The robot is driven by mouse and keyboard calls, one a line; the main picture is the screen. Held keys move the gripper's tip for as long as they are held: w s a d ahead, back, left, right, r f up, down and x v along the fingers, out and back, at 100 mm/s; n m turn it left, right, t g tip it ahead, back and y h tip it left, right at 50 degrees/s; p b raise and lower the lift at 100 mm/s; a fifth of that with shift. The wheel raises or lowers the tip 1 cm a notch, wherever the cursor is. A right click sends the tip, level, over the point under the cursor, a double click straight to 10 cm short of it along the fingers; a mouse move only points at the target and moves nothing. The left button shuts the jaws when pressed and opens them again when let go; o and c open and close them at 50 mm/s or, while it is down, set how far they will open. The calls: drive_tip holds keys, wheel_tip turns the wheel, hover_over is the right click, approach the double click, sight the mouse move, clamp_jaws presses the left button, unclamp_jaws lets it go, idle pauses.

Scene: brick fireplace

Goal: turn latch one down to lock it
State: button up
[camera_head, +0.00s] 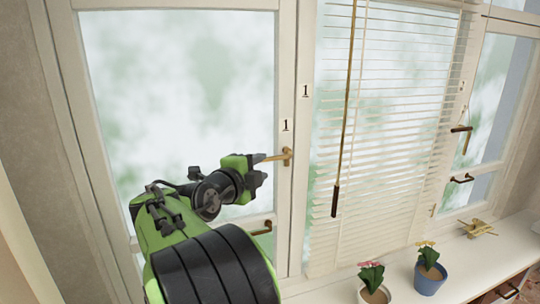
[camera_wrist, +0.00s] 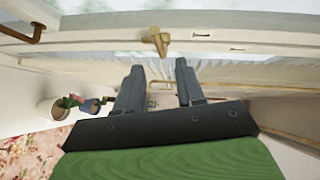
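Latch one (camera_head: 286,156) is a brass handle on the window frame, just below a "1" label. Its lever points left, roughly level, in the head view. It also shows in the wrist view (camera_wrist: 158,40), at top middle, seen nearly end-on. My gripper (camera_head: 258,170) is close to the lever, at its left end and slightly below it in the head view. In the wrist view my gripper (camera_wrist: 158,70) has its two dark fingers apart with nothing between them. The latch appears beyond the fingertips; whether a finger touches it I cannot tell.
A brown handle (camera_head: 265,228) sits lower on the same window. Blinds (camera_head: 385,130) with a hanging rod (camera_head: 345,110) are to the right. Two potted plants, one white pot (camera_head: 375,295) and one blue pot (camera_head: 429,279), stand on the sill. More handles (camera_head: 461,129) are at far right.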

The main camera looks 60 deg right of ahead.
sight(273, 158)
drive_tip(key=d+p, duration=0.1)
drive_tip(key=d, duration=0.5)
drive_tip(key=d+f+p, duration=0.1)
drive_tip(key=d, duration=0.2)
drive_tip(key=shift+p, duration=0.3)
drive_tip(key=shift+d+f, duration=0.1)
drive_tip(key=shift+d, duration=0.05)
drive_tip(key=shift+c, duration=0.5)
clamp_jaws()
